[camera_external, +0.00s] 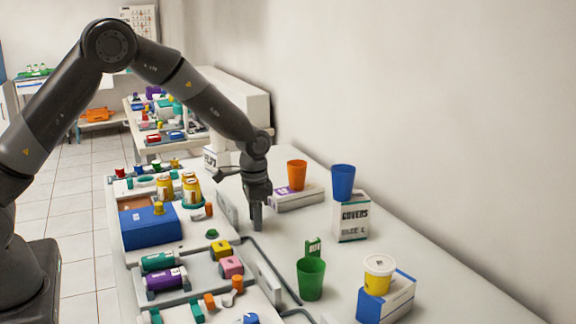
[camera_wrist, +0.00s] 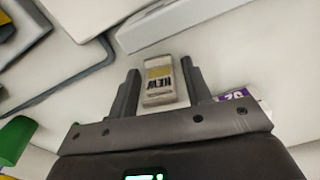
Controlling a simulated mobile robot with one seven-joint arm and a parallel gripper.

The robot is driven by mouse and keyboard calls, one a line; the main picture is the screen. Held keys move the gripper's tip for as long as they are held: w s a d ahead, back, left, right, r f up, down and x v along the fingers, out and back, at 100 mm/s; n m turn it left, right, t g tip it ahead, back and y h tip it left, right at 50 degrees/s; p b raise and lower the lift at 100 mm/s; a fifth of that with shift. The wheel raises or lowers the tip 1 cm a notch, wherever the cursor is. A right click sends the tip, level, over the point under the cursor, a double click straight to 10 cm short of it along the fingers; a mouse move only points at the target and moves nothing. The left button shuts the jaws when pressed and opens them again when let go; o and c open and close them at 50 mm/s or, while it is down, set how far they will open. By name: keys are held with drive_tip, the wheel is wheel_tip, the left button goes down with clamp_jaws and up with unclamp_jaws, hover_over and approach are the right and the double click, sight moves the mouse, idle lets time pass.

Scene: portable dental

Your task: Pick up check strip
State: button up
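A small flat pale piece with a yellow band and dark printed letters lies on the white table in the wrist view (camera_wrist: 162,82). It may be the check strip, but I cannot read its label surely. My gripper (camera_wrist: 160,85) is open, with one finger on each side of this piece and visible gaps beside it. In the external view my gripper (camera_external: 257,222) points down close to the table, and the piece cannot be made out there.
A white tray unit with several bottles and a blue box (camera_external: 150,228) stands left of my gripper. An orange cup (camera_external: 297,175), a blue cup (camera_external: 343,182) on a white box (camera_external: 352,222) and a green cup (camera_external: 310,279) stand to the right. Bare table lies between.

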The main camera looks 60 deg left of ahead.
drive_tip(key=c, duration=0.8)
drive_tip(key=shift+r, duration=0.15)
